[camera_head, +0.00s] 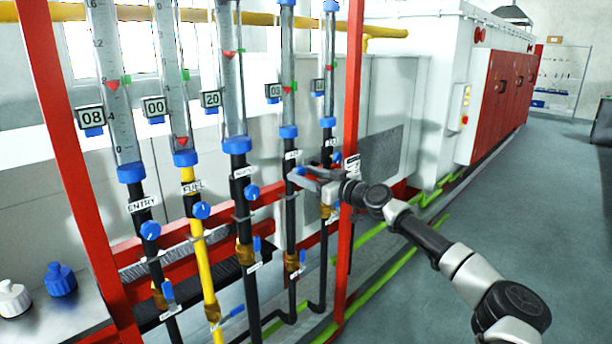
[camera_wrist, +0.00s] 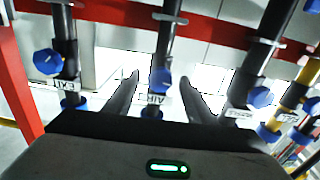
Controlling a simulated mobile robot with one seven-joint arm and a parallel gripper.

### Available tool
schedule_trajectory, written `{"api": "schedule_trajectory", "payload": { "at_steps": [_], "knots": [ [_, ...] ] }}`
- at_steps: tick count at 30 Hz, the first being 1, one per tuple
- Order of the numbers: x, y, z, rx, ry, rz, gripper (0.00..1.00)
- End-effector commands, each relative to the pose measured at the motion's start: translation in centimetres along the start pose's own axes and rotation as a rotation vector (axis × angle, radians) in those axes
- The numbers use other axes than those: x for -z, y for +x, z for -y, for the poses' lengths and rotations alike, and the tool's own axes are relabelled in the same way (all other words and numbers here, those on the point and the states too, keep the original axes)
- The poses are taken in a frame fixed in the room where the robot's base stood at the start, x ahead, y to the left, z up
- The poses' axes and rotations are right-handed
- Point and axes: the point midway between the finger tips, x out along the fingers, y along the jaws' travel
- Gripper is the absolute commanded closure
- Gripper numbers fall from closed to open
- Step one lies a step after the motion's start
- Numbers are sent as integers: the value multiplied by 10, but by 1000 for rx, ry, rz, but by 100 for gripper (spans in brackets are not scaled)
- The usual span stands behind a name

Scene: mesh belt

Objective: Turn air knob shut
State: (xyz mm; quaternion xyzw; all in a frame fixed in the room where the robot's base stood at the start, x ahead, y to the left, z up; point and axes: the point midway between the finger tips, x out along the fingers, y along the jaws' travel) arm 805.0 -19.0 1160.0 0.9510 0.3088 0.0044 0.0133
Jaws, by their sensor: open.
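The air knob (camera_wrist: 160,81) is a small blue knob on a dark vertical pipe, beside a white AIR label (camera_wrist: 158,99). In the wrist view it appears between the two dark fingers of my gripper (camera_wrist: 161,79), with a gap on each side. The fingers are apart and I see no contact; how deep the knob sits between them is hard to tell. In the head view my gripper (camera_head: 302,178) reaches from the right to the air pipe (camera_head: 291,215), and its fingers partly cover the knob there.
Neighbouring knobs are the exit knob (camera_wrist: 47,62), water knob (camera_head: 252,192), fuel knob (camera_head: 201,210) and entry knob (camera_head: 150,230). A red post (camera_head: 348,170) stands close beside my gripper. Glass flow tubes (camera_head: 231,75) rise above. Open floor (camera_head: 480,210) lies right.

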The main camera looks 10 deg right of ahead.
Motion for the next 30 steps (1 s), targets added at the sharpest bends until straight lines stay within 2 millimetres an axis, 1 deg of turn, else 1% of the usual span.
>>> {"api": "schedule_trajectory", "payload": {
  "at_steps": [2,3,10,20,26,30],
  "knots": [
    [0,0,0,0,0,0,50],
    [0,0,0,0,0,0,51],
    [0,0,0,0,0,0,90],
    [-2,0,0,1,41,0,91],
    [-4,0,0,0,150,1,91],
    [-5,0,0,0,266,1,91]
  ]
}}
